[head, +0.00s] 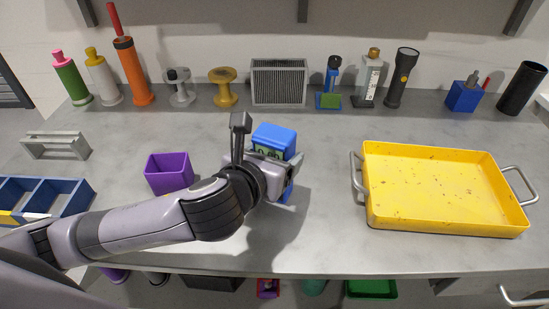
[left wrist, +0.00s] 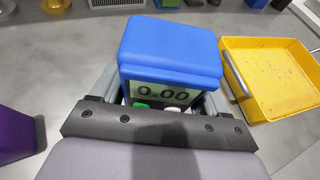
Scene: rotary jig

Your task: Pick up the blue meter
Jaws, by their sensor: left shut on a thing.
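The blue meter (head: 275,138) is at the middle of the counter in the head view, its lower part hidden behind my left gripper. My left gripper (head: 273,168) is shut on it, with a finger on each side of its body. In the left wrist view the meter (left wrist: 172,50) fills the middle; its display reads 0.00, with a green and a white button partly showing below. I cannot tell whether its base touches the counter. My right gripper is not in view.
A yellow tray (head: 440,192) with metal handles stands to the right. A purple bin (head: 169,173) is left of the gripper, and a blue divided box (head: 75,197) lies at far left. Bottles, a grey vented box (head: 279,82) and tools line the back. Bare counter separates meter and tray.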

